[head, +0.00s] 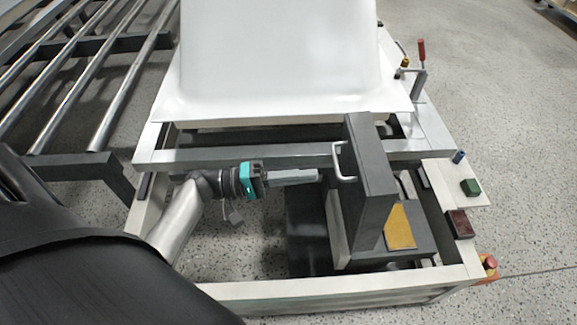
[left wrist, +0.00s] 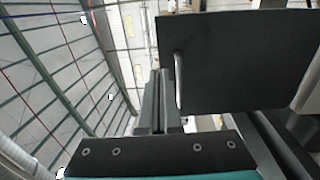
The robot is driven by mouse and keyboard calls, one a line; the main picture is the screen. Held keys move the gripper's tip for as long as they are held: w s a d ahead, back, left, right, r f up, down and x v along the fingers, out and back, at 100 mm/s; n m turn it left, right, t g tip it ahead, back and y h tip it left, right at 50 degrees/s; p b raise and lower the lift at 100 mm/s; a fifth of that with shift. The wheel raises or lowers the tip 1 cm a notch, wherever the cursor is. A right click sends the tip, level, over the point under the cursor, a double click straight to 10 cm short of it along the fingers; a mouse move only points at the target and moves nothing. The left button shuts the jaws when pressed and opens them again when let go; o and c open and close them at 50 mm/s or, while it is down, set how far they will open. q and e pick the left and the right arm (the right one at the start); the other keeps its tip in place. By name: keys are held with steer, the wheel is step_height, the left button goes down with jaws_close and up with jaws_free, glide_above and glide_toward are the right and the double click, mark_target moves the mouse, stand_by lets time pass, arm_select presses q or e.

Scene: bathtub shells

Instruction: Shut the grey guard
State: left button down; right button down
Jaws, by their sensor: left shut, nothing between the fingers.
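The grey guard (head: 368,165) is a dark grey panel standing upright over a box-like unit at the right of the frame. A pale bar handle (head: 340,163) is on its left side. In the left wrist view the guard (left wrist: 245,60) fills the upper right, with the handle (left wrist: 179,80) along its left edge. My left gripper (head: 316,175) is shut and empty, its fingertips pointing right, just left of the handle. In the left wrist view the closed fingers (left wrist: 158,82) lie left of the handle; whether they touch it I cannot tell. My right gripper is out of view.
A white tub shell (head: 280,60) sits on the frame behind. The pale frame's front rail (head: 330,290) runs below my left arm. A yellow plate (head: 399,227), green button (head: 470,187) and red knob (head: 490,262) are on the right. Metal rollers (head: 85,85) stand at the left.

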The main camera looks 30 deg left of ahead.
mark_target(359, 171)
arm_select(q)
steer(key=x, duration=0.8)
steer(key=shift+w, duration=0.1)
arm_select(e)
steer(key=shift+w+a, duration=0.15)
arm_select(q)
steer(key=shift+d, duration=0.15)
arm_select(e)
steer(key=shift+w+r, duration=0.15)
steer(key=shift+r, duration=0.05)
